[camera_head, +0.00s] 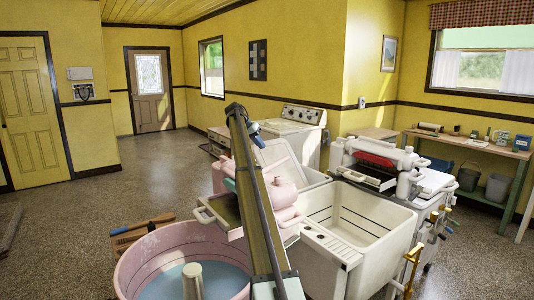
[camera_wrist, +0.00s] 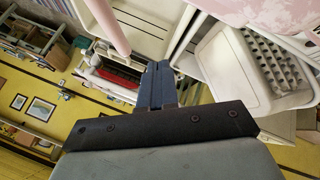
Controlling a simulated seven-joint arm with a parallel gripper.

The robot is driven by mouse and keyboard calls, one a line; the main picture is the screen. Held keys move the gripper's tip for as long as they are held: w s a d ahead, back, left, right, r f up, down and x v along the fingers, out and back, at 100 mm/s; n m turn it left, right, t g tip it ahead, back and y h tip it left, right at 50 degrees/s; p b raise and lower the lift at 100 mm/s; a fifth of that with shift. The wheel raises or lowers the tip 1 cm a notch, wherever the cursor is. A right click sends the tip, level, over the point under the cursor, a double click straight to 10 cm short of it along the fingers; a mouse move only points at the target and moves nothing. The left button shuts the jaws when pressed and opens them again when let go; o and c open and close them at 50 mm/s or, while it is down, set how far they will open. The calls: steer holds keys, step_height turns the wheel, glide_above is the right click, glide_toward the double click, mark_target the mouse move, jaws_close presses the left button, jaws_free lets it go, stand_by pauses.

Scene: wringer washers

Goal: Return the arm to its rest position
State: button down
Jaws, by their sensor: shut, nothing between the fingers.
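My arm (camera_head: 255,200) rises from the bottom middle of the head view and leans up and left across the scene. At its upper end a small dark blue part, likely my gripper (camera_head: 254,131), shows in front of the wall and the white stove. In the wrist view the fingers of my gripper (camera_wrist: 158,68) are together, with nothing held between them. The wrist view is tilted, with the yellow wall on the left.
A white wringer washer (camera_head: 434,184) stands right of the sink. A wooden bench (camera_head: 470,145) is at the far right. The floor (camera_head: 75,220) at left is mostly open.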

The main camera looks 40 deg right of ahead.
steer(key=shift+w+v, duration=0.25)
steer(key=shift+v, duration=1.2)
steer(key=shift+d, duration=0.1)
